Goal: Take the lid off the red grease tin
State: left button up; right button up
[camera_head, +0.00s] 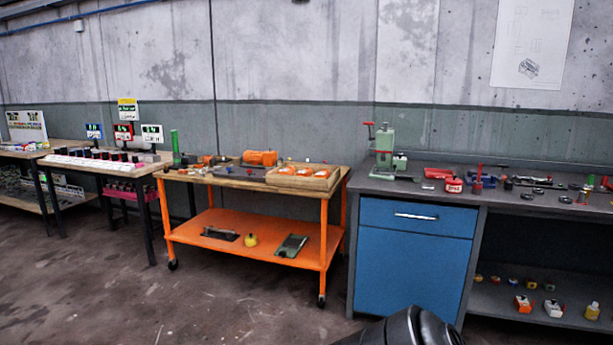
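A small red container (453,185) with white marking stands near the front edge of the grey workbench, right of the green press. It looks like the red grease tin, but it is too small to make out its lid. Neither of my grippers shows. A dark rounded part of my own body shows at the bottom edge, in front of the blue cabinet, with no fingers visible.
The grey workbench (385,186) has a blue drawer cabinet (413,255) below. A green press (384,150) and several small parts stand on top. Left of it is an orange wheeled cart (245,222) with a wooden tray (303,184). The floor in front is clear.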

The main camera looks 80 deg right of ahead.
aim_at(452, 180)
jog(key=z, duration=3.25)
jog(key=i, duration=1.15)
jog(key=u, duration=0.2)
